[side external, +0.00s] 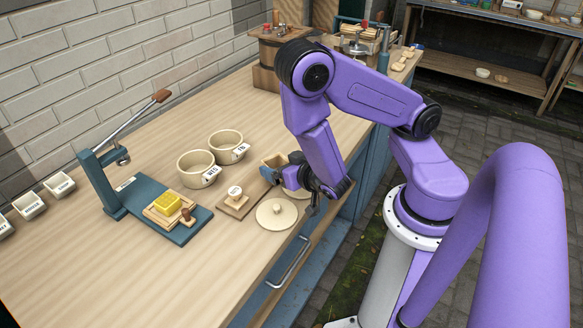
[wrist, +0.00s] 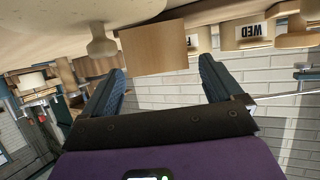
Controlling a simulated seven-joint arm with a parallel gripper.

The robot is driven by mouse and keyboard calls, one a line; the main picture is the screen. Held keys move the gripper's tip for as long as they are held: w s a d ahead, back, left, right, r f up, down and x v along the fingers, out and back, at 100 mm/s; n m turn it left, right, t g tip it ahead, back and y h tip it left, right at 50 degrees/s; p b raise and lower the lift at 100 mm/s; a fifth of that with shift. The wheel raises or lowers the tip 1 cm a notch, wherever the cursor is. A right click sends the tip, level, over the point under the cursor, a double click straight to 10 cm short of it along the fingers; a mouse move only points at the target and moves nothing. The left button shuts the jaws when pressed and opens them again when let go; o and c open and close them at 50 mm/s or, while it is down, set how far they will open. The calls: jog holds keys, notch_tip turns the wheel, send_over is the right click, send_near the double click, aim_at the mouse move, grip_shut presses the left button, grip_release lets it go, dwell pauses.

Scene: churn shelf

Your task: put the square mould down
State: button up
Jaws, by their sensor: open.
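The square mould, a pale wooden box (side external: 275,160), stands on the bench beside the crocks, partly hidden by my gripper (side external: 273,174). In the wrist view, which is upside down, the mould (wrist: 152,45) shows upright on the bench top, in line with the gap between my fingers. My gripper (wrist: 162,66) is open, with a blue finger on each side and space beside the mould. The mould is at or just beyond the fingertips; I cannot tell whether either finger touches it.
Two labelled crocks (side external: 198,170) (side external: 229,147) stand behind and left. A small board (side external: 233,205) with a white-topped piece and a round lid (side external: 277,215) lie close in front. The bench's front left is clear.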

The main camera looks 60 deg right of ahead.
jog(key=shift+v, duration=2.05)
jog(key=a+g+y, duration=0.1)
jog(key=a, duration=0.2)
jog(key=s+a+f+n+g+y, duration=0.1)
jog(key=a+y, duration=0.1)
jog(key=a, duration=0.1)
jog(key=s+a+g+y, duration=0.1)
jog(key=a+g, duration=0.1)
jog(key=a, duration=0.1)
jog(key=shift+f+n+y, duration=0.4)
jog(key=s+a, duration=0.1)
jog(key=a+n+g+y, duration=0.1)
jog(key=a, duration=0.1)
jog(key=s+a+r+n+g+y, duration=0.1)
jog(key=shift+s+a, duration=0.3)
jog(key=shift+s, duration=0.1)
jog(key=s+a+r+n+g+y, duration=0.2)
jog(key=s+r+n+g, duration=0.4)
jog(key=s+r+n, duration=0.25)
jog(key=s+d+r+n+h, duration=0.1)
jog(key=d+r+n+h, duration=0.2)
jog(key=d, duration=0.6)
notch_tip(320, 180, up, 2)
jog(key=shift+s+r+n, duration=0.1)
jog(key=shift+s+n, duration=0.15)
jog(key=shift+n, duration=0.6)
